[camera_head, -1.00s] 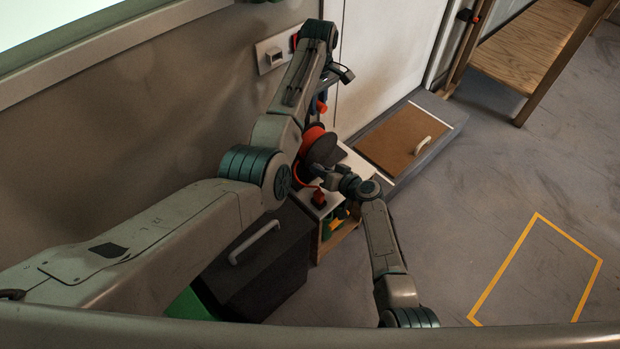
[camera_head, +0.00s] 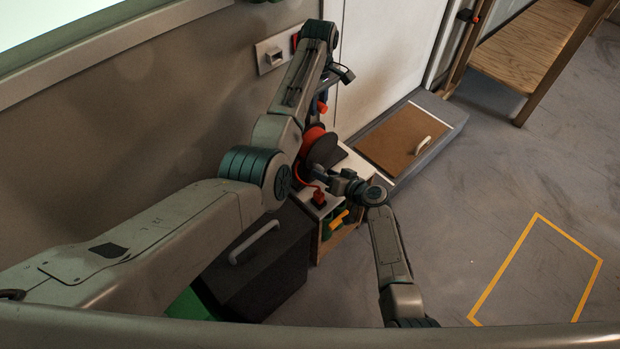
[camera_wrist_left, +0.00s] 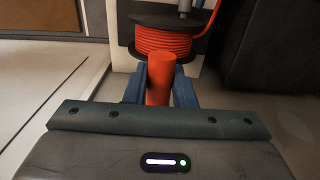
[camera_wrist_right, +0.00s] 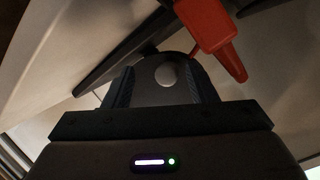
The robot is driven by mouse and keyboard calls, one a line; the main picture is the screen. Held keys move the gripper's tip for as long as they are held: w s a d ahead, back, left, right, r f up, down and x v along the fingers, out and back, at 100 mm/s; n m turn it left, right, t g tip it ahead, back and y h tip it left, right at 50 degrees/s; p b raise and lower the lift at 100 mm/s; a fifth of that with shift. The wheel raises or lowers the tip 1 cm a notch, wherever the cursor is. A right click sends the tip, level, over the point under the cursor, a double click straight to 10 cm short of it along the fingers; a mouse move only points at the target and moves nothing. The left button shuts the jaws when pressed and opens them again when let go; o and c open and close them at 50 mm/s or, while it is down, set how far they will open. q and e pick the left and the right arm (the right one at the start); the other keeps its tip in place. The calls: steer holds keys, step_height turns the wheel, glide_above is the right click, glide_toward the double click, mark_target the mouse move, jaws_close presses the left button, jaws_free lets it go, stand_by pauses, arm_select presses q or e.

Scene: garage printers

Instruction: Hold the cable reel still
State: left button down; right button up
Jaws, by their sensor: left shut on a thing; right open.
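The cable reel (camera_head: 315,147), orange cable between dark flanges, sits on a small white-topped cabinet (camera_head: 336,192). It also shows in the left wrist view (camera_wrist_left: 168,42). My left gripper (camera_head: 322,95) is shut on an orange cylinder (camera_wrist_left: 160,80), in front of the reel in the left wrist view; whether it is joined to the reel I cannot tell. My right gripper (camera_head: 324,175) is open at the near side of the reel. In the right wrist view a dark rounded part with a grey knob (camera_wrist_right: 166,76) shows between its fingers; contact is unclear.
A red plug (camera_head: 319,198) is on the cabinet top near my right gripper and looms in the right wrist view (camera_wrist_right: 208,28). A dark box with a handle (camera_head: 262,268) stands left of the cabinet. A low brown-panelled unit (camera_head: 402,142) is behind. Floor at right is clear.

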arm_select(q)
steer(key=shift+a, duration=0.1)
arm_select(e)
steer(key=shift+s+d, duration=1.35)
arm_select(q)
steer(key=shift+w, duration=0.1)
steer(key=c, duration=1.1)
jaws_free()
steer(key=shift+r, duration=0.1)
step_height(320, 180, up, 12)
steer(key=shift+f, duration=0.1)
